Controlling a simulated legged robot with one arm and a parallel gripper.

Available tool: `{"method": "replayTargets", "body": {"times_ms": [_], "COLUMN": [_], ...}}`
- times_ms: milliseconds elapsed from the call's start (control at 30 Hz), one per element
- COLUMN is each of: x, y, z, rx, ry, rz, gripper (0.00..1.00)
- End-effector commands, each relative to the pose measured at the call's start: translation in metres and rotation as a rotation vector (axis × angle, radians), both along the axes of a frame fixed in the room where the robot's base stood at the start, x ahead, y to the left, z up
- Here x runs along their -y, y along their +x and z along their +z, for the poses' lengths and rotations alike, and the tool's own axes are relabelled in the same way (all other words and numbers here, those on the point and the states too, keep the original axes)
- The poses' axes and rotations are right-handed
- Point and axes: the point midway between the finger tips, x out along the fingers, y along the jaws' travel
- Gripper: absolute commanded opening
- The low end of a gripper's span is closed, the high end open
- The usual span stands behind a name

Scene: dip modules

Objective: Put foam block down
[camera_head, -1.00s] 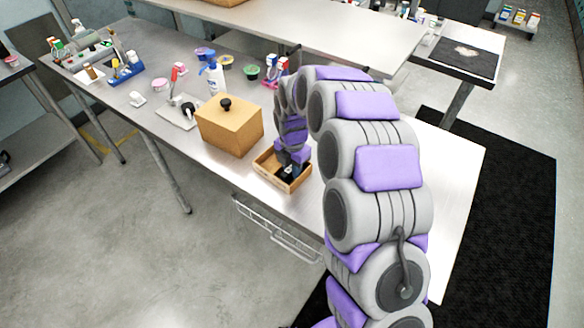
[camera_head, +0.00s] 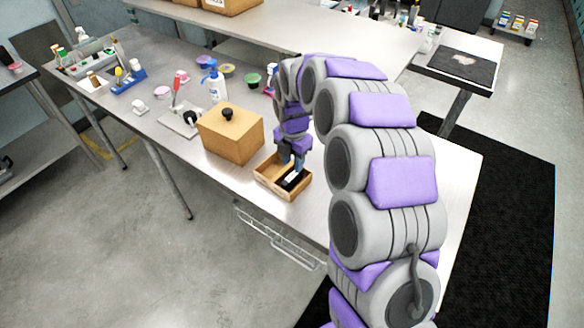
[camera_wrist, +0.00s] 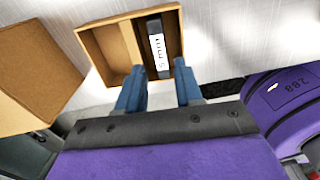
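A black block with a white printed label, which I take to be the foam block (camera_wrist: 157,44), lies in the right-hand part of a small open wooden box (camera_wrist: 106,21). In the head view the block (camera_head: 293,180) shows as a dark shape inside the box (camera_head: 281,192), partly hidden by my gripper. My gripper (camera_wrist: 160,84) has blue fingers spread apart, with the block's near end in line with the gap between them. In the head view my gripper (camera_head: 292,161) is just above the box. The fingers look clear of the block.
A closed wooden box with a black knob (camera_head: 229,138) stands just left of the open box. A spray bottle (camera_head: 214,82), colored tubs and a blue tool rack (camera_head: 126,79) are farther back left.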

Motion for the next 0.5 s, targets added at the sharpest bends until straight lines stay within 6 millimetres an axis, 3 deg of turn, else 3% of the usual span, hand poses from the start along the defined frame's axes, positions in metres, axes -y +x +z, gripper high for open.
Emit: {"method": "replayTargets", "body": {"times_ms": [33, 200, 500], "x": [0.0, 0.0, 0.001], "y": [0.0, 0.001, -0.001], "z": [0.014, 0.04, 0.046], "rx": [0.002, 0.005, 0.0], "ry": [0.001, 0.002, 0.001], "rz": [0.0, 0.0, -0.01], "gripper": [0.35, 0.35, 0.35]}}
